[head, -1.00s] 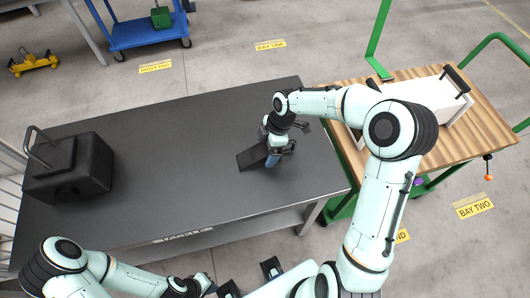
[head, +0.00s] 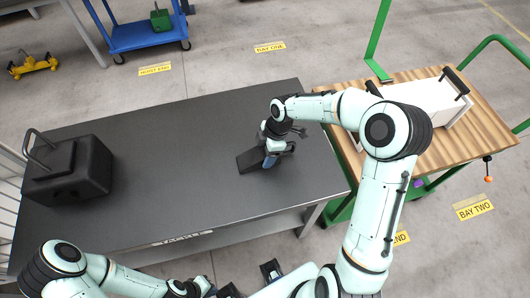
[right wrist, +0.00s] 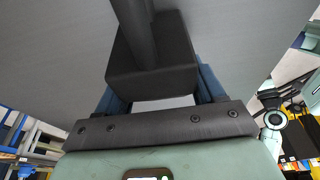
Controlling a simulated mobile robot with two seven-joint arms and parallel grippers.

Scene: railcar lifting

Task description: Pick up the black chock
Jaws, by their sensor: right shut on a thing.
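The black chock (head: 250,159) is a dark wedge at the right part of the dark grey table. My right gripper (head: 270,160) is at its right end, with its blue fingers shut on it. In the right wrist view the chock (right wrist: 165,65) sits between the two blue fingers (right wrist: 163,92). Whether the chock touches the table top is hard to tell. My left gripper (head: 250,284) is low at the bottom edge of the head view, away from the chock; its jaws are too unclear to read.
The dark table (head: 150,195) has a black case with a handle (head: 68,170) at its left end. A wooden-topped green cart (head: 490,125) with a white box (head: 435,100) stands at the right. A blue cart (head: 145,35) is behind. The table's middle is clear.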

